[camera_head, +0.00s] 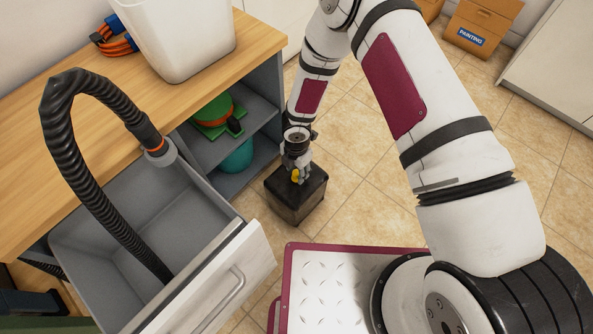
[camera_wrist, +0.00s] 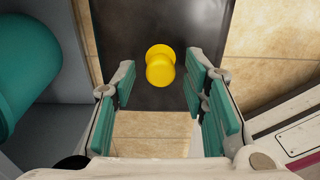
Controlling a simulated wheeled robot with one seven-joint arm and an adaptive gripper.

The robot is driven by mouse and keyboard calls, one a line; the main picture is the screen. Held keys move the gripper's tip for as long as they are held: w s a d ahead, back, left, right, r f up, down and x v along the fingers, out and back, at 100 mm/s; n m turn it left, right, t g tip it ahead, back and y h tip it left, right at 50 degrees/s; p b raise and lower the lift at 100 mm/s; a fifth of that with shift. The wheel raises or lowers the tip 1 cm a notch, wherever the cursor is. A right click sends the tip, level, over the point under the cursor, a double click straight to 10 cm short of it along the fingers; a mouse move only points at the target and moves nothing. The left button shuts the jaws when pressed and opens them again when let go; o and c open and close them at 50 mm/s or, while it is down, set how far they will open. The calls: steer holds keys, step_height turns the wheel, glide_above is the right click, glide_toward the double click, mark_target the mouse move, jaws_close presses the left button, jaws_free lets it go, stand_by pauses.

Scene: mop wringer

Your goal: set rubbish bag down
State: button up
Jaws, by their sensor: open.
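The rubbish bag (camera_head: 292,203) shows as a dark, boxy block with a yellow knob on top. It stands upright on the tiled floor beside the open shelves in the head view. In the wrist view its dark top (camera_wrist: 207,30) lies below the fingers, with the yellow knob (camera_wrist: 160,68) near the middle. My gripper (camera_head: 298,174) is right above the bag at the knob. In the wrist view my gripper (camera_wrist: 160,80) is open, its teal pads on either side of the knob with gaps at both sides. The bag's underside is hidden.
Shelves (camera_head: 262,108) with green and teal items stand just left of the bag. An open grey drawer (camera_head: 205,215) with a black hose (camera_head: 85,180) juts out nearby. A white bin (camera_head: 185,40) stands on the wooden counter. Tiled floor is free right of the bag.

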step_height(320, 180, up, 10)
steer(key=p, duration=0.3)
steer(key=shift+f, duration=0.1)
